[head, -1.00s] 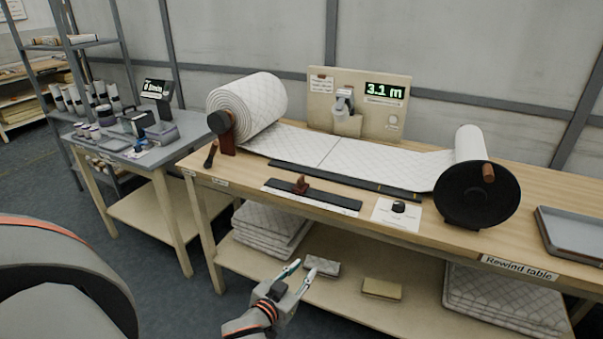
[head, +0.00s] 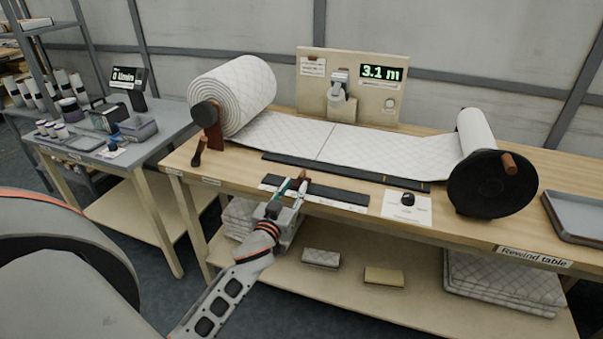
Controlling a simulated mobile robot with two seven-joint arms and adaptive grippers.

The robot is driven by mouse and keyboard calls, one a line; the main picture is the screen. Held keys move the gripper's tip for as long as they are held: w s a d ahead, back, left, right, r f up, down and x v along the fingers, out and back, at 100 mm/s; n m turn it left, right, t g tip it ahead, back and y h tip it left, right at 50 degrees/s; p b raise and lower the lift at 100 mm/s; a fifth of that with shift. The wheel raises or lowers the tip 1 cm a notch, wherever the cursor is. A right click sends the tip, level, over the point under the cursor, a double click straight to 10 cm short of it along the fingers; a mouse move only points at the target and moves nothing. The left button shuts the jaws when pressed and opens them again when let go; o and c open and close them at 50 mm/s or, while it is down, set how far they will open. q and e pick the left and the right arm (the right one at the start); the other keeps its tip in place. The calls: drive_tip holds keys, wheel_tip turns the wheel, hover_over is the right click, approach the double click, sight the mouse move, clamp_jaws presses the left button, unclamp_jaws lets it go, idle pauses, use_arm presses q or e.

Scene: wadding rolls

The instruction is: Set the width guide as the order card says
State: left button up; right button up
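The width guide looks to be the brown slider (head: 304,177) on a dark rail (head: 340,194) with a white printed strip, along the table's front edge. My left gripper (head: 293,184) is at the slider, its two fingers apart. The fingers partly cover the slider, and I cannot tell whether they touch it. A small paper card (head: 313,67) on the upright board may be the order card; its print is too small to read. My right gripper is not in view.
Quilted wadding (head: 340,143) runs from the big roll (head: 240,92) to the rewind roll with its black disc (head: 490,184). The board's display (head: 381,73) reads 3.1 m. A black knob (head: 407,198) stands right of the rail. A grey tray (head: 580,215) lies far right.

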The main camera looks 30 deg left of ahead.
sight(300, 179)
use_arm(q)
drive_tip(key=x, duration=0.7)
drive_tip(key=shift+d, duration=0.15)
clamp_jaws()
